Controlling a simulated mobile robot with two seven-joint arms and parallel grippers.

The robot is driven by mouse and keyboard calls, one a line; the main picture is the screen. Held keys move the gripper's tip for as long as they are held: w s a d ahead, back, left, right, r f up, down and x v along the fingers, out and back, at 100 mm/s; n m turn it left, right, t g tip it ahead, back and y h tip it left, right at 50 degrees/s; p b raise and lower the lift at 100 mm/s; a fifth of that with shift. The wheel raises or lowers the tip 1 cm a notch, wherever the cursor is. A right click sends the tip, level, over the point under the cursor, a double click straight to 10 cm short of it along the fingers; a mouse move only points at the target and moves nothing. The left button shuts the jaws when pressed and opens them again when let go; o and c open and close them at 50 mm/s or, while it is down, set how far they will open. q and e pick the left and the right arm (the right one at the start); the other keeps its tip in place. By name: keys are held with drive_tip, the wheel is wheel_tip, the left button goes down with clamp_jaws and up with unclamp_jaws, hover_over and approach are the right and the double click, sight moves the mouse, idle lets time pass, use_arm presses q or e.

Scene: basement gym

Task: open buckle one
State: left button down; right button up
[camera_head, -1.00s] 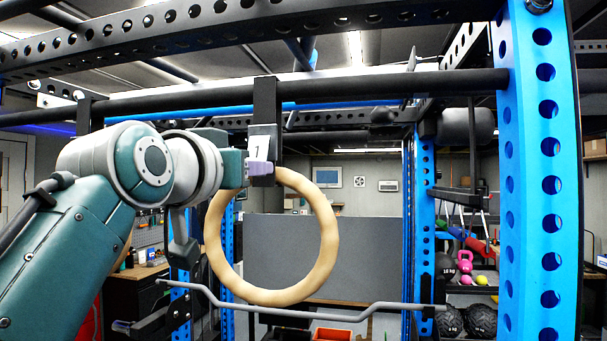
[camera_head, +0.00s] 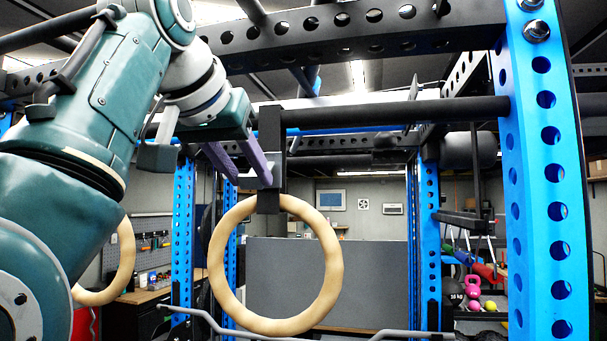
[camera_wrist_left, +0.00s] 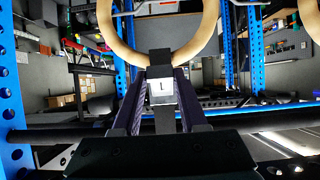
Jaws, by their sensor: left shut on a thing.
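Buckle one (camera_head: 278,172) is a small grey block on the black strap (camera_head: 269,128) that hangs from the dark bar. In the left wrist view the buckle (camera_wrist_left: 161,87) shows a white label with a "1". My left gripper (camera_head: 249,178) reaches it from the upper left, its two purple fingers slanting down. In the left wrist view my left gripper (camera_wrist_left: 163,78) has a finger on each side of the buckle, shut on it. The fingers hide part of the buckle in the head view. A wooden ring (camera_head: 330,262) hangs from the strap just below. My right gripper is not in view.
A second wooden ring (camera_head: 127,262) hangs at the left, partly behind my arm. A blue rack post (camera_head: 546,180) stands close at the right. The dark crossbar (camera_head: 400,111) runs above the buckle. A grey panel (camera_head: 385,285) stands behind the ring.

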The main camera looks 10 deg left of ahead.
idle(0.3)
use_arm(q)
drive_tip(key=shift+c, duration=2.2)
unclamp_jaws()
drive_tip(key=shift+r, duration=0.1)
